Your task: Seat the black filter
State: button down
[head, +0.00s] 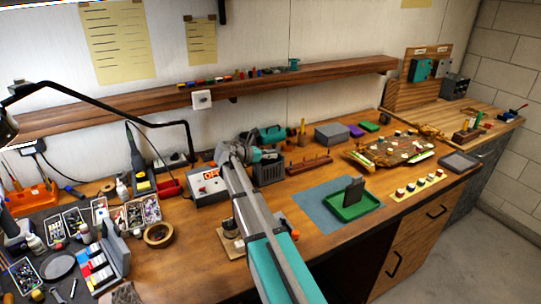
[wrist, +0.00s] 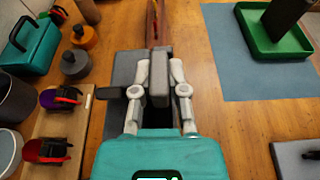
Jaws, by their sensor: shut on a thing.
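A black upright slab, which looks like the black filter (head: 354,190), stands in the green tray (head: 338,211). The wrist view also shows the slab (wrist: 286,17) in the tray (wrist: 247,38). My gripper (wrist: 159,88) is shut on a dark grey block (wrist: 159,70), held between its fingertips. It is over a grey housing (wrist: 118,76) with a dark opening (wrist: 168,122); I cannot tell whether the block touches the housing. In the head view the housing (head: 268,172) is beside my gripper, apart from the tray.
A blue mat (head: 313,203) lies under the tray. A reddish rail (head: 310,164) stands behind the mat.

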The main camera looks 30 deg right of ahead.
jog(key=shift+f+b, duration=0.4)
jog(key=shift+f, duration=0.05)
jog(key=c, duration=0.6)
grip_release()
jog(key=shift+r, duration=0.1)
jog(key=shift+r+p, duration=0.15)
jog(key=shift+p, duration=0.15)
jog(key=shift+r, duration=0.2)
notch_tip(320, 180, up, 14)
jog(key=p, duration=1.4)
jog(key=shift+r+p, duration=0.25)
jog(key=shift+p, duration=0.15)
